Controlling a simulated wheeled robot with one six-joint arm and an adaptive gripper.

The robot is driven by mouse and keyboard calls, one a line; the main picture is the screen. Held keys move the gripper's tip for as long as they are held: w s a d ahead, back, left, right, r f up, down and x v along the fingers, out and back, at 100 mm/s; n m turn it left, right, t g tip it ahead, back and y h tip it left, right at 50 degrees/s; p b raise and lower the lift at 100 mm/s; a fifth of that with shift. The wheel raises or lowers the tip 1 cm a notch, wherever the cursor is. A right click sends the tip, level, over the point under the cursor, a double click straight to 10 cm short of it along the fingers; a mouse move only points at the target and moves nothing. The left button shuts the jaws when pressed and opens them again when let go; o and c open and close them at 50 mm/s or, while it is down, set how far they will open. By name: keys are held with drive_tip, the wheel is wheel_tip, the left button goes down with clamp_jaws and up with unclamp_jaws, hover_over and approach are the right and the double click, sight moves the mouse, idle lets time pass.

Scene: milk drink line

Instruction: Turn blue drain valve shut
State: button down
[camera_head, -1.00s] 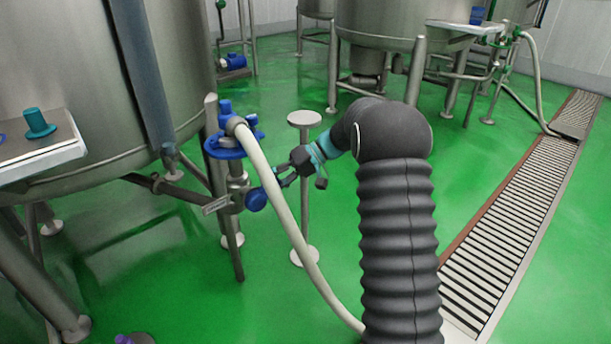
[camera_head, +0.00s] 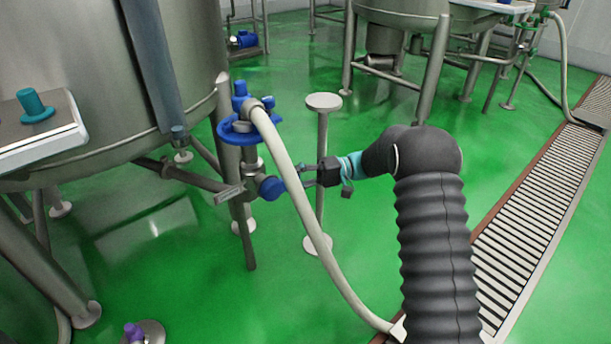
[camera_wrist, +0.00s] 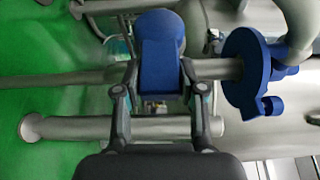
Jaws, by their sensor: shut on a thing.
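The blue drain valve (camera_head: 271,188) is a rounded blue knob on the steel pipe below a blue flange (camera_head: 236,131). It also shows in the wrist view (camera_wrist: 160,48), upright between my fingers. My gripper (camera_head: 297,178) reaches it from the right in the head view, with the white hose partly in front. In the wrist view my gripper (camera_wrist: 159,78) has one finger on each side of the blue handle and is shut on it. The fingertips' exact contact is partly hidden.
A white hose (camera_head: 303,205) hangs from the blue flange and curves to the floor close to my gripper. A round-topped steel post (camera_head: 323,102) stands just behind. A large tank (camera_head: 90,90) is at left, and a floor drain grate (camera_head: 520,225) at right.

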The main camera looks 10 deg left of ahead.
drive_tip(key=shift+a, duration=0.1)
drive_tip(key=c, duration=0.7)
unclamp_jaws()
drive_tip(key=shift+s+a+f, duration=0.1)
drive_tip(key=shift+d, duration=0.2)
drive_tip(key=v, duration=1.2)
